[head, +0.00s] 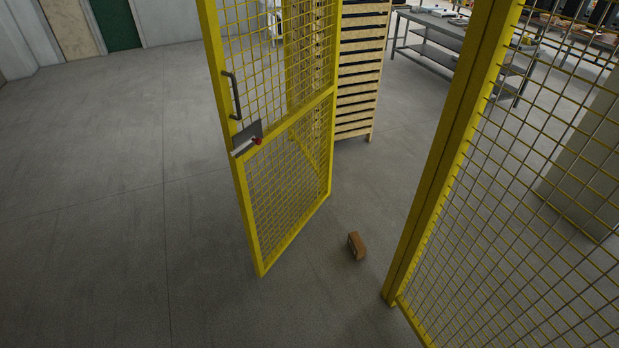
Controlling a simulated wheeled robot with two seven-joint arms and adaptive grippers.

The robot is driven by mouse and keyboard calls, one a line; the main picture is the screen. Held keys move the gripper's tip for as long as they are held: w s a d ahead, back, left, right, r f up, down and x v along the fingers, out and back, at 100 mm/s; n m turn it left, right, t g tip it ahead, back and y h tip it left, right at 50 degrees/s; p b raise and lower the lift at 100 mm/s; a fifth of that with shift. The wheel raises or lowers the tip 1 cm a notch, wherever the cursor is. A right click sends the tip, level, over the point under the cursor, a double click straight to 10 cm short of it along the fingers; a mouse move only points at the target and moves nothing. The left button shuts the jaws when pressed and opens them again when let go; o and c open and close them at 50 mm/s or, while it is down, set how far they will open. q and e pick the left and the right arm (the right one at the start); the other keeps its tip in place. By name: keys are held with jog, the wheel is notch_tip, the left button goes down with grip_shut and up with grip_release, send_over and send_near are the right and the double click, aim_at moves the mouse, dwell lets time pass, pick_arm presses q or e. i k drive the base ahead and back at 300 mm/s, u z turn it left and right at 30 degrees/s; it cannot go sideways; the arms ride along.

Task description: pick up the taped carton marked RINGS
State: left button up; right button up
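A small brown carton (357,247) lies on the grey floor in the head view, a little below and right of the picture's middle. It sits in the gap between the open yellow mesh gate and the yellow fence post. Dark marks show on its left face, too small to read, so I cannot tell whether it says RINGS. Neither of my grippers is in view.
The yellow mesh gate (285,165) stands ajar, with a handle (235,96) and latch plate (247,137). A yellow post (445,160) and mesh fence (530,200) are at right. A wooden rack (360,75) and metal table (430,40) stand behind. Floor at left is clear.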

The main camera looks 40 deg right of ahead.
aim_at(355, 242)
jog(key=z, duration=0.65)
jog(key=i, duration=1.8)
jog(key=z, duration=1.05)
